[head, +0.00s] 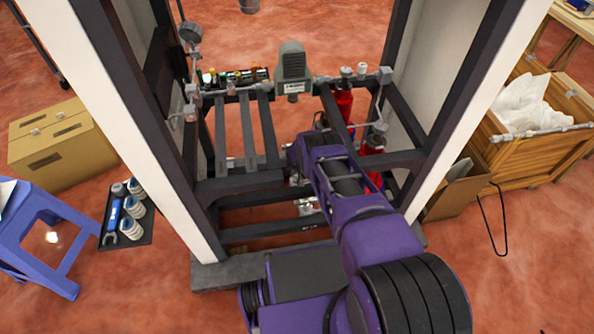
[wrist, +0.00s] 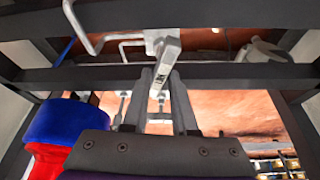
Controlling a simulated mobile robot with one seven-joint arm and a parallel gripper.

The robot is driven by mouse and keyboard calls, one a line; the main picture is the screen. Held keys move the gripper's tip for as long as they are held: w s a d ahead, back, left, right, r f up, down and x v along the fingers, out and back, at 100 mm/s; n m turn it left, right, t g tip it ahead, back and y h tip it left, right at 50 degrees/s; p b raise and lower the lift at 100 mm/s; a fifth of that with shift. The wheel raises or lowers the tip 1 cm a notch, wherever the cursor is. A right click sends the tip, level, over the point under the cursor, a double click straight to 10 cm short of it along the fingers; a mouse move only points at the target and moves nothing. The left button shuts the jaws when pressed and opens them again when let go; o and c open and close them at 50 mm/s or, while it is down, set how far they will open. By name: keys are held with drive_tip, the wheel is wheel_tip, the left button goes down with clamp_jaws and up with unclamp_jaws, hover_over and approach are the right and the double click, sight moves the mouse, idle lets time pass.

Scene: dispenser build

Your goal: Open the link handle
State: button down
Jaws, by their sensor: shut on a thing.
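The link handle (wrist: 162,66), a pale grey bar with a dark label, hangs from a pipe under the frame's dark crossbeam in the wrist view. My gripper (wrist: 161,78) is shut on its lower end, with one dark finger on each side. In the head view my purple arm reaches into the lower part of the dispenser frame (head: 272,178). There my arm and the frame's bars hide the gripper's fingers and most of the handle.
Dark crossbeams (wrist: 225,76) run close above my gripper. A red and blue cylinder (wrist: 58,122) stands close on the left in the wrist view. A tool tray (head: 120,240) and a blue stool (head: 40,225) are left of the frame; a wooden crate (head: 540,160) is at right.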

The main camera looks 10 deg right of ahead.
drive_tip(key=shift+d, duration=0.1)
drive_tip(key=shift+n+y, duration=0.3)
drive_tip(key=shift+n, duration=0.7)
drive_tip(key=c, duration=0.7)
unclamp_jaws()
drive_tip(key=shift+o, duration=0.2)
drive_tip(key=shift+s+r+p, duration=0.1)
drive_tip(key=shift+r+p, duration=0.3)
drive_tip(key=shift+r, duration=0.15)
drive_tip(key=p+v, duration=0.6)
drive_tip(key=v, duration=1)
drive_tip(key=shift+s, duration=0.25)
